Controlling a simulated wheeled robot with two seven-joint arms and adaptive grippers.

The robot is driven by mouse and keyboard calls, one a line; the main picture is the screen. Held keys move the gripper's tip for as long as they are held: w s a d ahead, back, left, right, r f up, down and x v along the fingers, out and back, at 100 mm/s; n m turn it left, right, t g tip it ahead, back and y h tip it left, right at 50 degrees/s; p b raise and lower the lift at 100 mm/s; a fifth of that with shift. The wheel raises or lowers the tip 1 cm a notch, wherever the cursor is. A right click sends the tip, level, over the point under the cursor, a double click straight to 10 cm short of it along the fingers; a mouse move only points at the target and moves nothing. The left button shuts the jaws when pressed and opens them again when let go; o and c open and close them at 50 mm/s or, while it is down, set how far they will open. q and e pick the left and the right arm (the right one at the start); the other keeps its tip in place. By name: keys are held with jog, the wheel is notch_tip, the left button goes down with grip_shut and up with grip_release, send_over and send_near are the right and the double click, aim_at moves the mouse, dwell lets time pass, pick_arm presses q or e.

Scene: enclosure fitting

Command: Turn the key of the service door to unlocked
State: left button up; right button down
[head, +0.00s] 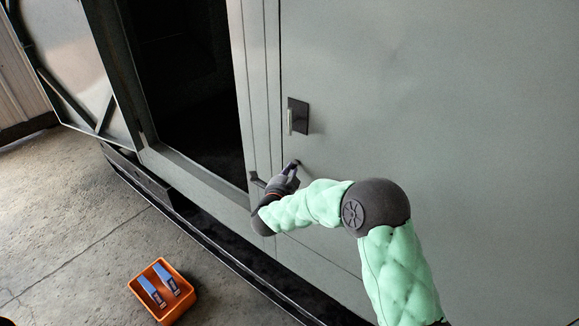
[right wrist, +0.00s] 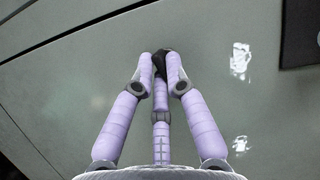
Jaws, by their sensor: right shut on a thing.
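The service door (head: 430,120) is a large grey-green panel and looks closed. My right gripper (head: 292,167) is at the door's left part, below the door handle (head: 298,117). In the right wrist view my right gripper (right wrist: 160,68) has its lilac fingers shut on the small dark key (right wrist: 160,60) against the door face. The fingers hide most of the key, so I cannot tell its turn angle. My left gripper is not in view.
An open dark doorway (head: 185,80) lies left of the service door, with another door leaf (head: 75,55) swung open. An orange bin (head: 183,307) holding two blue-and-grey items stands on the concrete floor. The dark handle plate (right wrist: 299,35) shows at upper right in the right wrist view.

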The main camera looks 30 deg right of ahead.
jog(key=shift+w+a+r+n+g+p, duration=0.15)
jog(key=shift+n+g+p, duration=1.35)
jog(key=shift+p, duration=1.9)
jog(key=shift+d+r+n+g+p, duration=0.15)
jog(key=shift+n+g+p, duration=0.55)
jog(key=shift+n+p, duration=2.1)
jog(key=shift+w+a+r+n+g+p, duration=0.15)
jog(key=shift+n+g+p, duration=1)
jog(key=shift+p, duration=2.85)
jog(key=shift+s+h, duration=0.1)
jog(key=shift+h, duration=0.2)
jog(key=c, duration=1.2)
grip_release()
jog(key=shift+c, duration=0.2)
jog(key=v, duration=1.2)
